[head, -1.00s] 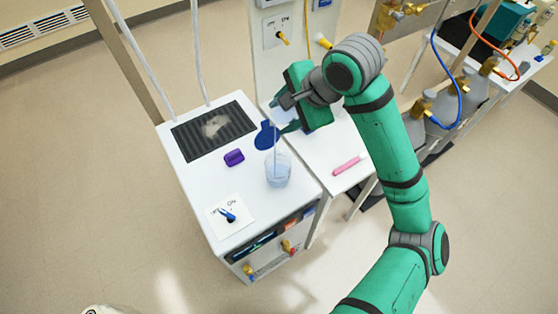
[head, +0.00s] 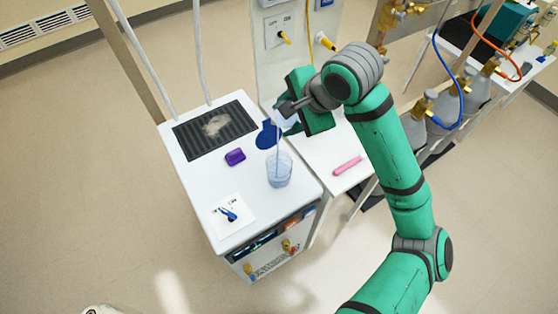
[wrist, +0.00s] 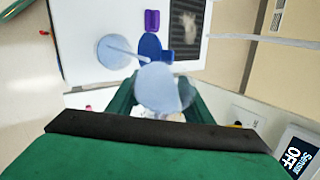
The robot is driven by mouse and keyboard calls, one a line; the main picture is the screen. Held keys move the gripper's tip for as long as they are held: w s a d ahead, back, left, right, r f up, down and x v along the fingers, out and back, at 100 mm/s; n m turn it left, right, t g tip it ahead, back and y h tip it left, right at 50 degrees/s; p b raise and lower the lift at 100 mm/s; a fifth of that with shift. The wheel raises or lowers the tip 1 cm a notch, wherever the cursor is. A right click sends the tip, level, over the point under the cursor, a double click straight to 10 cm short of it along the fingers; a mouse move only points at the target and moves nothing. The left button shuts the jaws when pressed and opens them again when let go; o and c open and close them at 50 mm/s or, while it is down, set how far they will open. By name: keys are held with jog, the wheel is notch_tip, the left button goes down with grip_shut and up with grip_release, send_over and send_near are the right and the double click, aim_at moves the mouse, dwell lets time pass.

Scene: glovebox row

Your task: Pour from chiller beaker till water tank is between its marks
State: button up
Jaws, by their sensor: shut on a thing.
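My gripper (head: 290,108) is shut on a pale, see-through beaker (wrist: 157,88), held above the white chiller top and mostly hidden by the gripper in the head view. A clear round tank (head: 278,172) with pale bluish water stands on the white top below; it also shows in the wrist view (wrist: 114,55). A thin pale streak runs from near the held beaker's lip down into the tank and looks like a stream of water. The tank's marks are too small to read. The beaker's exact tilt and remaining water cannot be told.
A blue flat piece (head: 267,135) lies just behind the tank. A purple block (head: 235,157), a black grille (head: 214,129) and a switch plate (head: 231,213) are on the white top (head: 200,180). A pink stick (head: 347,164) lies on the side table. A panel stands behind.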

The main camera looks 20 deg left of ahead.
jog(key=shift+s+a, duration=0.1)
jog(key=shift+a, duration=0.15)
jog(key=shift+w+f, duration=0.2)
jog(key=shift+w, duration=0.05)
jog(key=shift+s+a, duration=0.25)
jog(key=shift+s, duration=0.05)
jog(key=shift+w+d+f, duration=0.15)
jog(key=shift+w+d, duration=0.1)
jog(key=shift+d, duration=0.45)
jog(key=shift+a+f+t, duration=0.15)
jog(key=shift+a+t, duration=0.15)
jog(key=shift+a, duration=0.15)
jog(key=shift+f, duration=0.2)
jog(key=shift+w+d, duration=0.15)
